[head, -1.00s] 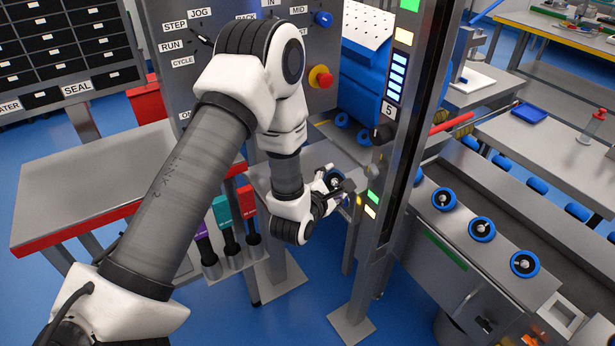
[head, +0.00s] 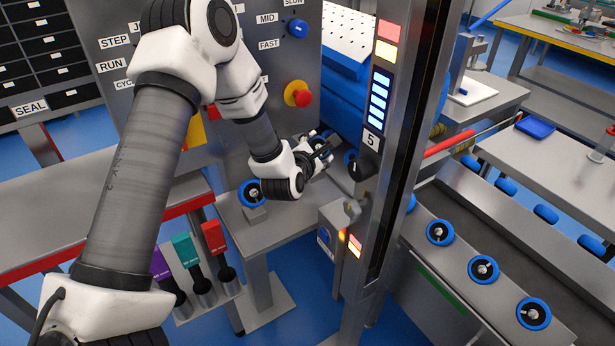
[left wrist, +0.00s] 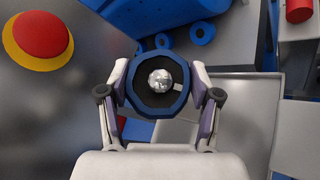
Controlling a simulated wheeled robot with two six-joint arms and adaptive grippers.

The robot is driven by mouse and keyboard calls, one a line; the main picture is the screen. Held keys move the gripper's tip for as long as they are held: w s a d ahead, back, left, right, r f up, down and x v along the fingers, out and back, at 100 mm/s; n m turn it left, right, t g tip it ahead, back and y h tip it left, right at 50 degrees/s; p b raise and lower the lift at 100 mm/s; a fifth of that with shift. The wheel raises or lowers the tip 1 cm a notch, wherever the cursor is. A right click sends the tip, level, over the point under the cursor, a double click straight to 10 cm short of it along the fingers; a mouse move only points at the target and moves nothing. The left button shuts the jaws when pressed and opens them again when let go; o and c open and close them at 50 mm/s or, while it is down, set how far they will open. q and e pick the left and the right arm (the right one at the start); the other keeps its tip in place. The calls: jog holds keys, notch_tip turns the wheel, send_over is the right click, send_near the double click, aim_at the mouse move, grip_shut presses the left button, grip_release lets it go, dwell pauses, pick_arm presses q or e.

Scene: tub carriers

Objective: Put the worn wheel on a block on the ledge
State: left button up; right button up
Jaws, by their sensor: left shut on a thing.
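My left gripper (head: 318,151) is shut on a blue-rimmed wheel, which shows best in the left wrist view (left wrist: 160,82), with a dark middle and a silvery hub. In the head view the fingers partly hide it. I cannot tell its wear. Another blue-rimmed wheel (head: 250,193) sits on a small block (head: 254,214) on the grey ledge (head: 268,230), left of and nearer than my gripper. My wrist hides part of the ledge. My right gripper is not in view.
A grey post (head: 385,200) with lights stands close right of my gripper. A control panel with a red button (head: 297,94) rises behind my arm. Several blue wheels (head: 483,269) line the rail at right. Coloured-handled tools (head: 188,249) stand at left.

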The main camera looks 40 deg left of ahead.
pick_arm(q)
jog(key=f, duration=0.6)
jog(key=shift+w+a+f+p, duration=0.15)
jog(key=shift+w+p, duration=0.15)
jog(key=shift+w, duration=0.05)
jog(key=shift+f, duration=0.1)
jog(key=shift+s, duration=0.15)
jog(key=o, duration=1.6)
jog(key=shift+f, duration=0.1)
jog(key=shift+c, duration=0.2)
